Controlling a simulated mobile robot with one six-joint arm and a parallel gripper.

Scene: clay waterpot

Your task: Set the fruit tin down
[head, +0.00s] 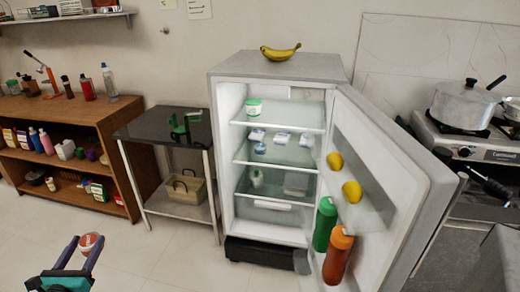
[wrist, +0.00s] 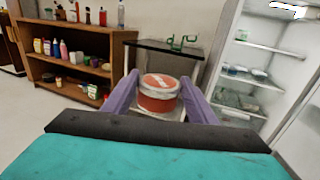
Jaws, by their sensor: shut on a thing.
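The fruit tin (wrist: 158,95) is a short round red tin with a pale rim and a red-and-white lid. My gripper (wrist: 160,90) is shut on it, with one purple finger on each side. In the head view the tin (head: 89,242) shows at the lower left between the fingertips of my gripper (head: 82,243). It is held in front of the furniture, with floor tiles behind it in that view. The tin looks roughly upright in the wrist view. Its underside is hidden.
A dark-topped side table (head: 150,125) holds a green object (head: 186,122); a basket (head: 186,188) sits on its lower shelf. Left is a wooden shelf unit (head: 70,110) with bottles and boxes. Right, a fridge (head: 230,110) stands open, its door (head: 400,160) swung outward. A banana (head: 280,52) lies on top.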

